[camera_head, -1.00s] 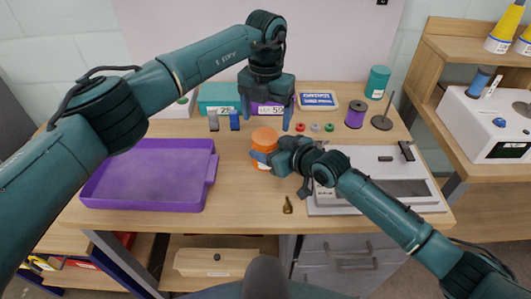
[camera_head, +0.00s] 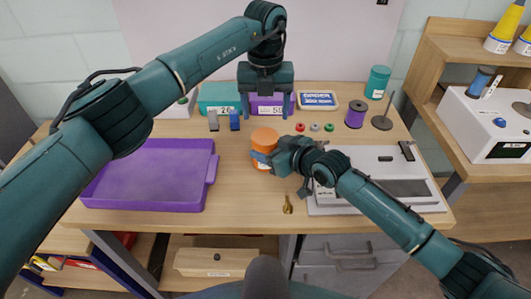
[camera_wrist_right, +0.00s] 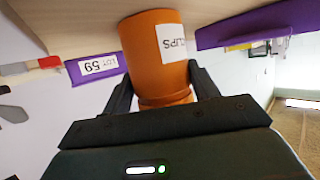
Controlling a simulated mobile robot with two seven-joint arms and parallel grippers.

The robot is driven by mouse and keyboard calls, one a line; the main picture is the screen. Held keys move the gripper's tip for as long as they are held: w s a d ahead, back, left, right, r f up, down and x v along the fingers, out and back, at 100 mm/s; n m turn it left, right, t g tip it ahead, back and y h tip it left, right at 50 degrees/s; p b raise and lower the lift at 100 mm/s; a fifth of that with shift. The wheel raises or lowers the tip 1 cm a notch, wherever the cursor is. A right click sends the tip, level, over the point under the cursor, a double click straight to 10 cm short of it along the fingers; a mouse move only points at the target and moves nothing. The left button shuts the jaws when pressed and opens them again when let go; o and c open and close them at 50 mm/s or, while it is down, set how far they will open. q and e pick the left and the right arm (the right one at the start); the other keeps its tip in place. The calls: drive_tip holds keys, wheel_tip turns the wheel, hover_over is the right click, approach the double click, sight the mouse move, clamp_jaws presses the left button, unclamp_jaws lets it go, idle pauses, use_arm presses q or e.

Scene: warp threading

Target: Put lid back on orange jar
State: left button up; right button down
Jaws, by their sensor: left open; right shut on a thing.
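The orange jar (camera_head: 265,146) stands on the table near the middle, with a round orange top facing up. I cannot make out a separate lid, or whether the top is a seated lid. My right gripper (camera_head: 262,158) is shut on the jar from the right side. In the right wrist view the jar (camera_wrist_right: 152,50) is between the two fingers, seen upside down, with a white "CLIPS" label. My left gripper (camera_head: 268,112) points down, open and empty, behind and above the jar, in front of a purple box.
A purple tray (camera_head: 150,204) lies at left. Behind are a teal box (camera_head: 205,95), the purple box (camera_head: 272,97), small spools (camera_head: 300,127) and a purple thread spool (camera_head: 356,114). A grey-white machine (camera_head: 385,160) lies at right. A small brass piece (camera_head: 287,207) lies near the front edge.

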sight(266, 136)
use_arm(q)
drive_tip(key=shift+f, duration=3.2)
drive_tip(key=shift+c, duration=0.3)
drive_tip(key=c, duration=0.7)
drive_tip(key=o, duration=1.1)
drive_tip(key=shift+o, duration=0.2)
wheel_tip(266, 136, up, 12)
